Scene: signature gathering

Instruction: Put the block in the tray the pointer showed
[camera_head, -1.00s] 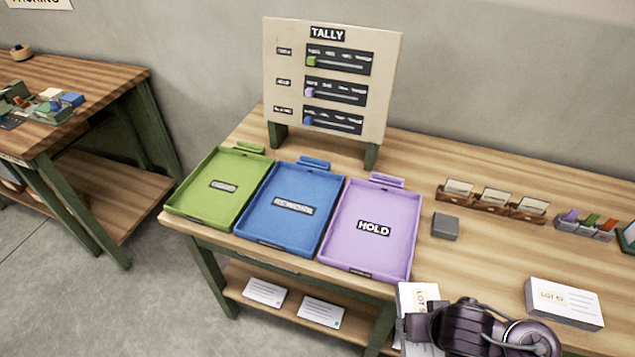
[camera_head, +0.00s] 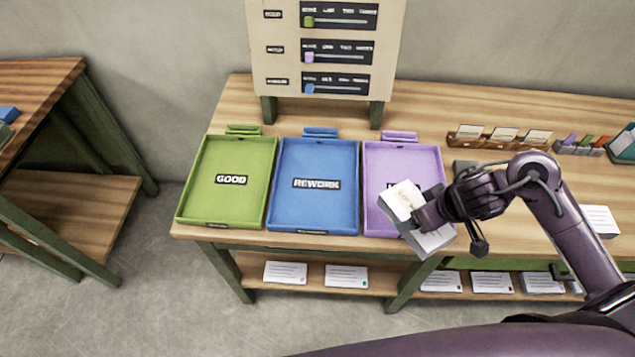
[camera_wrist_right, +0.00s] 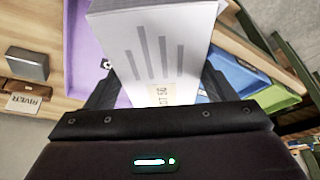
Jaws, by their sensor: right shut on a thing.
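A white block (camera_head: 404,199) with a lot label is held in my right gripper (camera_head: 424,212), over the front right part of the purple tray (camera_head: 375,215). The block also shows between the fingers in the right wrist view (camera_wrist_right: 155,50). It is tilted and hides much of the purple tray's label. The green tray (camera_head: 230,205), labelled GOOD, and the blue tray (camera_head: 313,207), labelled REWORK, stand to the left, and both look empty. No pointer shows on the trays. My left gripper is not in view.
The tally board (camera_head: 322,90) stands behind the trays, with green, purple and blue sliders. A grey block (camera_head: 464,168) sits right of the purple tray, partly behind my arm. Another white block (camera_head: 600,220) lies at the right. Card holders (camera_head: 495,137) stand at the back.

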